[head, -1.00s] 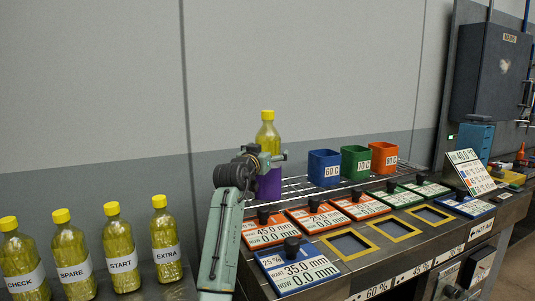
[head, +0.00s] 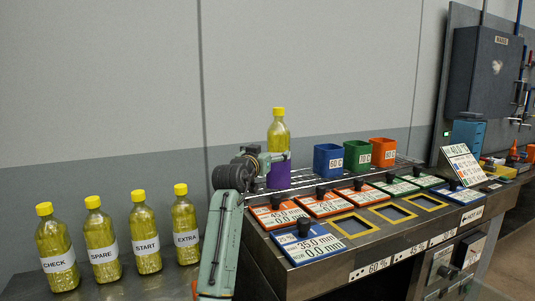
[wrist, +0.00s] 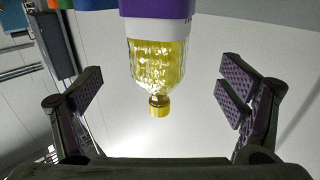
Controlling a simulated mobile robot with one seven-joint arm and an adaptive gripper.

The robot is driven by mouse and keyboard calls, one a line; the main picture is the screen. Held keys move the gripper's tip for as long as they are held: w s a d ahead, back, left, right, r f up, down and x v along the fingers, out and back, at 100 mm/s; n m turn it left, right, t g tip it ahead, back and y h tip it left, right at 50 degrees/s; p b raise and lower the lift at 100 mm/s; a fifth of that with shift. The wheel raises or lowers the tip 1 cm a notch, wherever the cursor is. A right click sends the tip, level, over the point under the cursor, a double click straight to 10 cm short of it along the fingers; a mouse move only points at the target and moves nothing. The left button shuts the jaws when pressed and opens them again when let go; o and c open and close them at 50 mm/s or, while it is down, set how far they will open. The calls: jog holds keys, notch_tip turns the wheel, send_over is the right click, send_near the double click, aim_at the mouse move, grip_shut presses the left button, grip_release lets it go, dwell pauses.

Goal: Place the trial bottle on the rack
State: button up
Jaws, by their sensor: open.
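The trial bottle (head: 279,130) is a clear bottle of yellow liquid with a yellow cap. It stands upright at the left end of the wire rack (head: 311,182), its lower part inside a purple holder (head: 279,174). My gripper (head: 270,158) is at the bottle's near left side, by the holder's top. In the wrist view the bottle (wrist: 158,60) appears upside down between the two widely parted fingers of my gripper (wrist: 158,82), with space on both sides. A white label band shows beside the purple holder (wrist: 158,8); its text is mostly cut off.
Blue (head: 328,159), green (head: 357,156) and orange (head: 382,151) cups stand on the rack to the right. Several labelled plates with black knobs lie in front. Bottles marked CHECK (head: 57,255), SPARE (head: 101,245), START (head: 145,240) and EXTRA (head: 185,232) stand at left.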

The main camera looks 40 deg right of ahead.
jog(key=shift+s+a, duration=0.4)
jog(key=shift+a, duration=0.2)
